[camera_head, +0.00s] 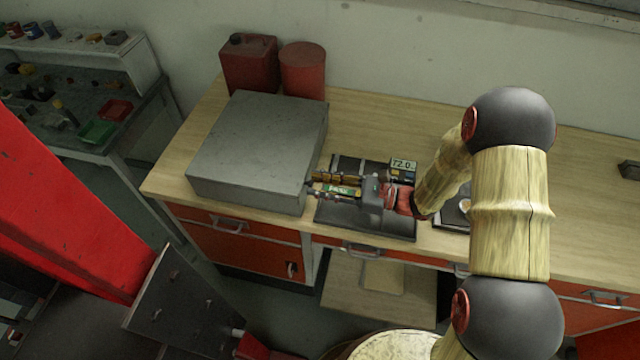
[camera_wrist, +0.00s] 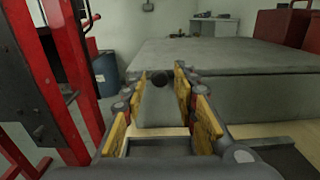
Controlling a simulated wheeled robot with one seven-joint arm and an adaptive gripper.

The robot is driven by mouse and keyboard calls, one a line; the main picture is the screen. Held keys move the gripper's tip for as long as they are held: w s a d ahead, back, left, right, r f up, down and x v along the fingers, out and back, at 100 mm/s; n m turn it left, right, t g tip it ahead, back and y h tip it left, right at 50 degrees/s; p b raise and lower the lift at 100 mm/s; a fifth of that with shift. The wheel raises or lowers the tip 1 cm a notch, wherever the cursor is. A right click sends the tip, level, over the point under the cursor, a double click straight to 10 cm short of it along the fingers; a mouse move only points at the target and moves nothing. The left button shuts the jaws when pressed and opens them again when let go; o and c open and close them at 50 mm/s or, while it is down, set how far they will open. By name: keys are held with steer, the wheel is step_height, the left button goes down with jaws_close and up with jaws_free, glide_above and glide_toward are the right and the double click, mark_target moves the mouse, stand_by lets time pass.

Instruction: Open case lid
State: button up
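The large grey case (camera_head: 255,145) sits shut on the wooden workbench. Its flat top and near side also show in the wrist view (camera_wrist: 235,55). My gripper (camera_head: 318,186) is at the case's right side, fingers pointing left toward it. In the wrist view my gripper (camera_wrist: 160,78) is open, with yellow-padded fingers spread apart. A small dark round knob (camera_wrist: 161,77) shows between the fingertips, at the case's edge. I cannot tell whether the fingers touch the knob or the case. Nothing is held.
A red jerrycan (camera_head: 249,65) and a red canister (camera_head: 303,70) stand behind the case. A dark mat (camera_head: 350,220) and a device with a display (camera_head: 403,165) lie beneath and behind my gripper. Orange drawers (camera_head: 240,245) line the bench front. Wall space above the case is clear.

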steer(key=c, duration=0.6)
jaws_close()
